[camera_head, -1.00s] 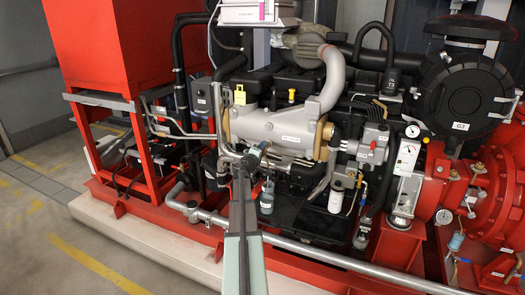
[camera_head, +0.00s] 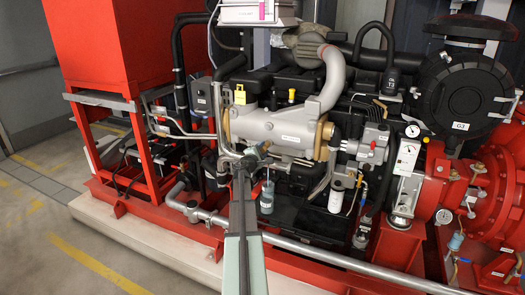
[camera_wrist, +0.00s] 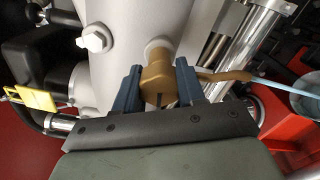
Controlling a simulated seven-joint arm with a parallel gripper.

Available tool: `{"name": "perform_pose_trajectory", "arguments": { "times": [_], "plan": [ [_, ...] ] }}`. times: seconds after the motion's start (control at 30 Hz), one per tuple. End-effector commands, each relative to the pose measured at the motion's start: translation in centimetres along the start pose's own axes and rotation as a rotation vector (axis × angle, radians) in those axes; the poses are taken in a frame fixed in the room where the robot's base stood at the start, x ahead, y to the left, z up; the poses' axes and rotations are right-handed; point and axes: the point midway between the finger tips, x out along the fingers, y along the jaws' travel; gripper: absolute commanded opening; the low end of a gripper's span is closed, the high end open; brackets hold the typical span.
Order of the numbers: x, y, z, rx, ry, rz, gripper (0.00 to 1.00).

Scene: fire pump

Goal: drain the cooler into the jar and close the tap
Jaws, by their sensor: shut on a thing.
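The cooler (camera_head: 283,127) is a large grey cylinder with a label and brass ends, fixed across the engine. It fills the upper middle of the wrist view (camera_wrist: 125,45). A brass tap (camera_wrist: 157,82) sticks out of its underside, with a thin curved spout. My gripper (camera_wrist: 158,84) is shut on the tap's knob, one blue finger on each side. A pale blue stream (camera_wrist: 280,87) runs from the spout to the jar (camera_wrist: 306,101), which is cut off at the right edge. In the head view the jar (camera_head: 267,200) stands upright below the cooler, holding bluish liquid; its exact level is unclear.
A white filter canister (camera_head: 336,200) stands right of the jar. A grey pipe (camera_head: 310,250) runs along the front of the red base frame. The floor at front left is clear.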

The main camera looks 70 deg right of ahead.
Motion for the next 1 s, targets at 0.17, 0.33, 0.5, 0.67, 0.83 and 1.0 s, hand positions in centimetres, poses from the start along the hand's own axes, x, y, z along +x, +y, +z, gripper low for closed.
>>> {"name": "perform_pose_trajectory", "arguments": {
  "times": [0.17,0.33,0.5,0.67,0.83,1.0],
  "plan": [
    [-0.02,0.13,-0.31,-0.019,0.007,0.003,0.09],
    [-0.03,0.12,-0.33,-0.021,0.008,0.003,0.09],
    [-0.04,0.11,-0.35,-0.02,0.008,0.003,0.09],
    [-0.04,0.08,-0.29,-0.019,0.007,0.002,0.53],
    [-0.02,0.03,-0.17,-0.019,0.004,0.001,0.65],
    [-0.05,0.0,-0.11,-0.018,0.003,0.001,0.65]
  ]
}}
